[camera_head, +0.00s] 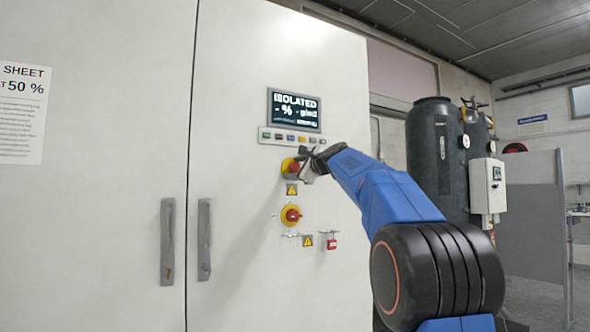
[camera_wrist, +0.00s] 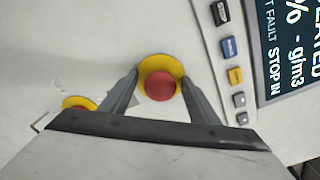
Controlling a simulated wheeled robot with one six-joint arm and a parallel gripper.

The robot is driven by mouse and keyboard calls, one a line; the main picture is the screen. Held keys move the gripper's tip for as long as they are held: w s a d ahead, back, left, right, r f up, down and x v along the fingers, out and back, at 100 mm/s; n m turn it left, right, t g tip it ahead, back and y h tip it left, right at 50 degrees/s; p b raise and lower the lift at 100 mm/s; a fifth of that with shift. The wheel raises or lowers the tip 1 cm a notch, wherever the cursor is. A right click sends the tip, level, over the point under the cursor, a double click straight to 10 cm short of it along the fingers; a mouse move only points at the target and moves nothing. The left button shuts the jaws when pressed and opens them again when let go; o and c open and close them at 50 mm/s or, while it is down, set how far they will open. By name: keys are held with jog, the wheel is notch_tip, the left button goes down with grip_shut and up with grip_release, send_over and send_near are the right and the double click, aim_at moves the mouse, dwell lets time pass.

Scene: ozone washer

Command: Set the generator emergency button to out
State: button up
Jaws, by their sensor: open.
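A round red push button on a yellow collar (camera_head: 288,167) is on the white cabinet front, just below the display and its key row. A second red knob on a yellow disc (camera_head: 291,215) sits below it. No readable label shows which is the generator emergency button. My gripper (camera_head: 304,166) is at the upper button, partly covering it from the right. In the wrist view, the upper red button (camera_wrist: 160,87) lies between my open fingers (camera_wrist: 160,79), one on each side. Whether the fingers touch it is unclear. The lower knob's yellow disc (camera_wrist: 78,103) is partly hidden behind my gripper.
The display (camera_head: 294,110) reads "ISOLATED", with a row of keys (camera_head: 291,137) beneath. A small red padlock-like item (camera_head: 331,244) hangs at lower right. Two door handles (camera_head: 204,240) stand out at left. A dark tank (camera_head: 433,150) stands behind my arm at right.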

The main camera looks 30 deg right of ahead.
grip_shut()
jog(key=shift+s, duration=0.55)
grip_release()
jog(key=s, duration=1.7)
jog(key=shift+s+d, duration=0.25)
jog(key=shift+d, duration=0.05)
